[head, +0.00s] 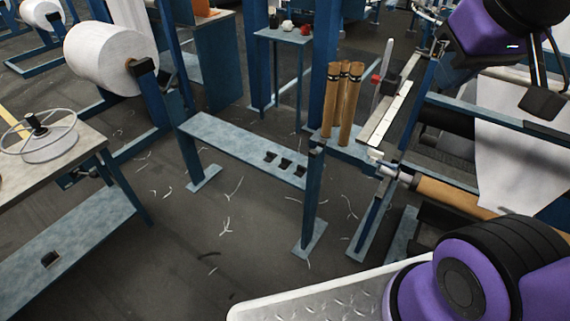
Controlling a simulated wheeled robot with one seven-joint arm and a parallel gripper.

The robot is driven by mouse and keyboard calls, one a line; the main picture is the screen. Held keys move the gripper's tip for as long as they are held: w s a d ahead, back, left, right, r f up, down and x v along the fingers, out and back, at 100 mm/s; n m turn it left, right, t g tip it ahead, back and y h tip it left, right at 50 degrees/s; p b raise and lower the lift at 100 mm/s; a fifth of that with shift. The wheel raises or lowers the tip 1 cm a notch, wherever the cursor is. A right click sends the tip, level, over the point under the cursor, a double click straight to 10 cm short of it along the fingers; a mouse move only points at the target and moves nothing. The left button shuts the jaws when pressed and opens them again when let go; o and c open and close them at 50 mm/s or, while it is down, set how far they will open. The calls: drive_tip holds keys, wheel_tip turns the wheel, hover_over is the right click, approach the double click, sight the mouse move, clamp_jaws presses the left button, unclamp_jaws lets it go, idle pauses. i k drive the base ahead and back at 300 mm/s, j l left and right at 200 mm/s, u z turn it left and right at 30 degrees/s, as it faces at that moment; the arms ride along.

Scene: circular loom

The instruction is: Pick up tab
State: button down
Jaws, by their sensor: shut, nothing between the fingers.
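Three small black pieces (284,163) sit in a row on the narrow blue-grey bench (222,140) in the middle of the view; they may be tabs, but I cannot tell for sure. My gripper (544,102) hangs at the upper right, beside the loom frame and well apart from these pieces. Its black fingers are shut and hold nothing.
Brown tubes (343,105) stand upright at the bench's right end. A white roll (103,60) is at the upper left. A table (85,140) bears a wheel-like reel (40,140). A white sheet (515,140) hangs at the right. The dark floor between is open, with white scraps.

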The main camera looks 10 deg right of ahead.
sight(300, 170)
drive_tip(key=i+j, duration=0.1)
drive_tip(key=j, duration=0.25)
drive_tip(key=i+j, duration=0.15)
drive_tip(key=j, duration=0.15)
drive_tip(key=i+j, duration=0.1)
drive_tip(key=j, duration=0.25)
drive_tip(key=i+j, duration=0.15)
drive_tip(key=j, duration=0.15)
drive_tip(key=i, duration=0.5)
drive_tip(key=i+l+u, duration=0.1)
drive_tip(key=i, duration=0.4)
